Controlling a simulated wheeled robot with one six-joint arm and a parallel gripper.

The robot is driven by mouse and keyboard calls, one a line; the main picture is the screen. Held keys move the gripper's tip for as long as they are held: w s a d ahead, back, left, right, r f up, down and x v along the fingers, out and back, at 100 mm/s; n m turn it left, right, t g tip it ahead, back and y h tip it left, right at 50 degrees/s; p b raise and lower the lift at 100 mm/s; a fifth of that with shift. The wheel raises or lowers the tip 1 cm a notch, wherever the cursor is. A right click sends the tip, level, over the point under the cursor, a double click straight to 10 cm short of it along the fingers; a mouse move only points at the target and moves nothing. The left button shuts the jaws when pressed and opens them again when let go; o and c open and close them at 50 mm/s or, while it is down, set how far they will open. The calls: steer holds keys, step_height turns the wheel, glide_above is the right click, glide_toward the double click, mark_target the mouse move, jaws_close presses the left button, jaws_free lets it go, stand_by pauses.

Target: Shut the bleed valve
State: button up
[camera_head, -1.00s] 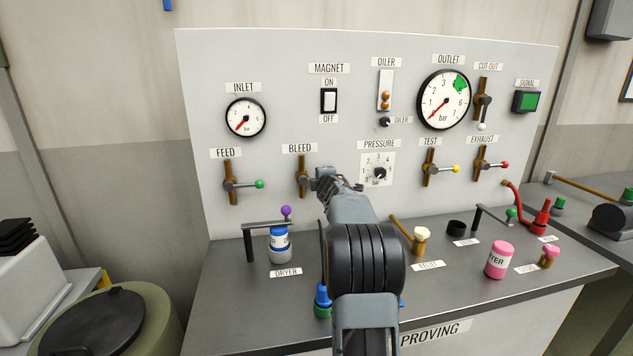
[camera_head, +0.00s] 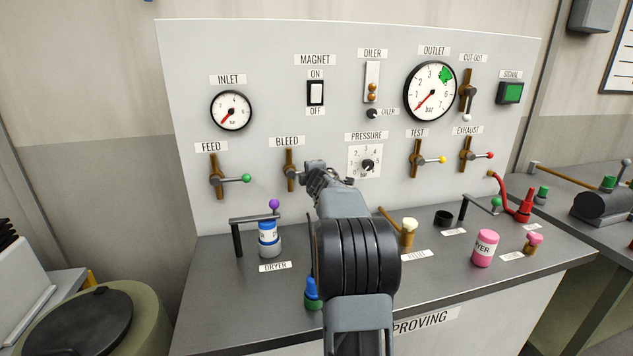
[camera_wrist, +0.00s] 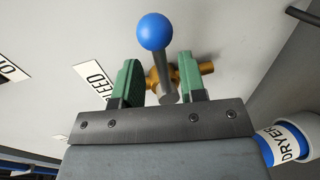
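The bleed valve's brass body (camera_head: 290,171) is on the panel below the BLEED label. In the head view my gripper (camera_head: 314,172) is just right of it and covers its lever. In the wrist view my gripper (camera_wrist: 158,82) is open, with its two green fingers on either side of the bleed valve's grey lever (camera_wrist: 168,88). The lever's blue knob (camera_wrist: 154,32) stands out beyond the fingertips. The brass body (camera_wrist: 206,68) shows behind the fingers. A gap shows on the left side of the lever; the right finger is very close, and I cannot tell whether it touches.
The feed valve (camera_head: 216,178) with a green knob is to the left. The pressure dial (camera_head: 367,166) is close to the right. Below, a blue dryer bottle (camera_head: 268,232) and a bent bar with a purple knob (camera_head: 274,204) stand on the bench.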

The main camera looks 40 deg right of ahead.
steer(key=v, duration=1.1)
steer(key=shift+s+a, duration=0.1)
steer(key=shift+s, duration=0.05)
steer(key=s+a+f+m+g+y+p, duration=0.1)
steer(key=s+a+f+m+g+y, duration=0.1)
steer(key=s+a, duration=0.4)
steer(key=s+a+f+m+g+y+p, duration=0.2)
steer(key=s+a+f+m+g, duration=0.3)
steer(key=a, duration=0.9)
steer(key=s+a+f+m+g+y+p, duration=0.2)
steer(key=s+a+f+m, duration=0.3)
steer(key=s+a, duration=0.4)
steer(key=shift+a+m+g+y, duration=0.4)
steer(key=shift+a+m+g, duration=0.2)
steer(key=shift+a+g, duration=0.3)
steer(key=shift+d+f, duration=0.1)
